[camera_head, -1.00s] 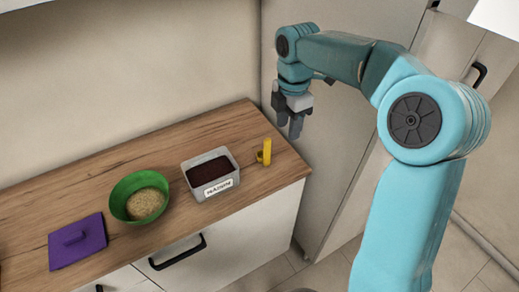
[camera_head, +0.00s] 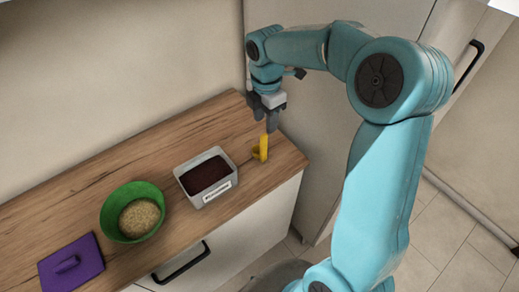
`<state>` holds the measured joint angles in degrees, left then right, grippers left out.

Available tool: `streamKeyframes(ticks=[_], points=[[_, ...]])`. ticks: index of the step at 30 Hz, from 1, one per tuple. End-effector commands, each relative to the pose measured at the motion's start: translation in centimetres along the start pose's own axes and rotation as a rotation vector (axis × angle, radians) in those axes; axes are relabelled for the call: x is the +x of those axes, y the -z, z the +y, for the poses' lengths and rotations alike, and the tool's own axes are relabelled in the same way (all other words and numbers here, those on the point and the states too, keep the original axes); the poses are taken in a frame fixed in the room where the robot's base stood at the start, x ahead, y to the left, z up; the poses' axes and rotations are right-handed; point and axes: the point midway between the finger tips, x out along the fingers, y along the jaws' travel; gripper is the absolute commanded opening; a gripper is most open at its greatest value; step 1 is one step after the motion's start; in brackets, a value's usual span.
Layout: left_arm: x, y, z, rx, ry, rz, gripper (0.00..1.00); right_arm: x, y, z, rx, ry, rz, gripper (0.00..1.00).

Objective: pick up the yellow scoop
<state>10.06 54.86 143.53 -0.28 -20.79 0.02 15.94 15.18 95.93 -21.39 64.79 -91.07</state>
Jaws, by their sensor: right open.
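The yellow scoop (camera_head: 263,149) stands with its handle upright on the wooden counter, near the counter's right end. Its small bowl is low on the left side of the handle. My right gripper (camera_head: 264,122) points down just above the top of the handle, with its dark fingers apart. In this view the fingertips come close to the handle top; I cannot tell whether they touch it. My left gripper is not in view.
A grey labelled bin (camera_head: 207,177) with dark contents stands left of the scoop. Further left are a green bowl (camera_head: 112,219) with grainy tan contents and a purple lid (camera_head: 72,266). The wooden counter (camera_head: 150,153) is clear behind them. A tall cabinet rises at the right.

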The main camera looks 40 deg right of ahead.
Motion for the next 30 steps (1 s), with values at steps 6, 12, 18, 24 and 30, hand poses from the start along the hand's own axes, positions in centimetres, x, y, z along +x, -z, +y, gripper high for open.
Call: streamKeyframes(ticks=[6,12,18,24,30], points=[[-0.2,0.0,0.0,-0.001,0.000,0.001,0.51,3.8,0.0,-0.1,0.001,0.003,0.001,0.45],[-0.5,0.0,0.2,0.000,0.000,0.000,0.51,5.3,0.0,0.1,0.000,0.003,0.000,0.45],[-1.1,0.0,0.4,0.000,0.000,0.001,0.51,8.6,0.1,0.2,0.000,0.004,0.001,0.45],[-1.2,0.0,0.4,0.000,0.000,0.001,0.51,9.7,0.1,0.4,0.000,0.000,0.001,0.45],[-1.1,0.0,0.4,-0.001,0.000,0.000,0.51,9.6,0.1,0.4,0.000,0.000,0.000,0.25]])
